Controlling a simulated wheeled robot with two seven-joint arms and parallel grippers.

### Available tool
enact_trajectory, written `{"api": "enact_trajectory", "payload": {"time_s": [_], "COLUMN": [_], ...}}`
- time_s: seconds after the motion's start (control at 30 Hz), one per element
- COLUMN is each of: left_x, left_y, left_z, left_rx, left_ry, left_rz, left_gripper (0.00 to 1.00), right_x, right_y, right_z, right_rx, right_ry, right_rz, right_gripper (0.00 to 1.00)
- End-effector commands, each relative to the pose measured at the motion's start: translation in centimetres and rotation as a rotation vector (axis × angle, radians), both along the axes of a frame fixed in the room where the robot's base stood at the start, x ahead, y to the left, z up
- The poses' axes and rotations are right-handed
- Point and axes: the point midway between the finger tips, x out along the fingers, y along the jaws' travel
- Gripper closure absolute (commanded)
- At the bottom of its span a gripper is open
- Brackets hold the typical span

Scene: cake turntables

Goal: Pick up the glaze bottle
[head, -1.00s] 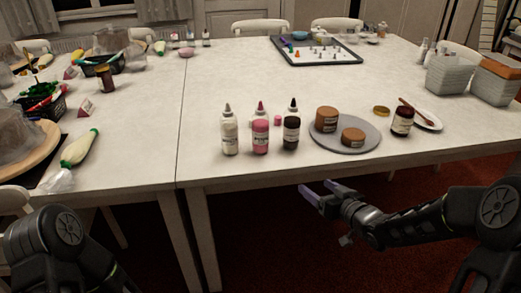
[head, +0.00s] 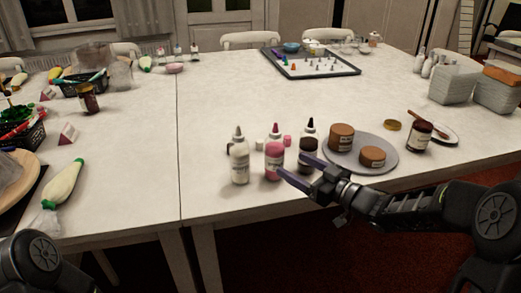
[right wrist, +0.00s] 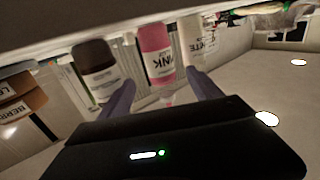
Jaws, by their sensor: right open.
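Three squeeze bottles stand upright in a row near the front table edge: a white one (head: 239,162), a pink one (head: 274,158) and a dark brown one (head: 308,150). I cannot tell which one the task calls the glaze bottle. My right gripper (head: 292,168) is open and empty, with its fingers pointing at the row, just in front of the pink and brown bottles. In the right wrist view the pink bottle (right wrist: 156,52) shows ahead between the fingers, the brown bottle (right wrist: 97,68) to the left and the white bottle (right wrist: 197,45) to the right. My left gripper is out of view.
A grey turntable (head: 344,160) with brown tubs stands right of the bottles, close to my right arm. A dark jar (head: 418,137) and a plate (head: 445,133) lie farther right. A tray (head: 310,68) of small pieces is at the back. The table's middle is clear.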

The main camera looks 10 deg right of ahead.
Motion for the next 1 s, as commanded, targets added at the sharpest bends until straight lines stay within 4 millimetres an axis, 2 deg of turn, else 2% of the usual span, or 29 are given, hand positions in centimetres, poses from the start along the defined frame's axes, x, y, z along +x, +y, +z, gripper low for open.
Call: {"api": "enact_trajectory", "payload": {"time_s": [0.43, 0.7, 1.0], "left_x": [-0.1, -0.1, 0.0], "left_y": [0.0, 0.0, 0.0], "left_z": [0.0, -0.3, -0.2], "left_rx": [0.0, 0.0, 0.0], "left_ry": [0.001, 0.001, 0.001], "left_rz": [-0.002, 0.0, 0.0], "left_gripper": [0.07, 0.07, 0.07], "right_x": [0.1, 2.0, 2.2], "right_y": [0.0, 1.4, 1.5], "right_z": [-0.1, -0.1, -0.1], "right_rx": [-0.001, 0.0, 0.0], "right_ry": [0.001, 0.001, 0.001], "right_rz": [-0.001, 0.0, -0.001], "right_gripper": [0.26, 0.26, 0.26]}}
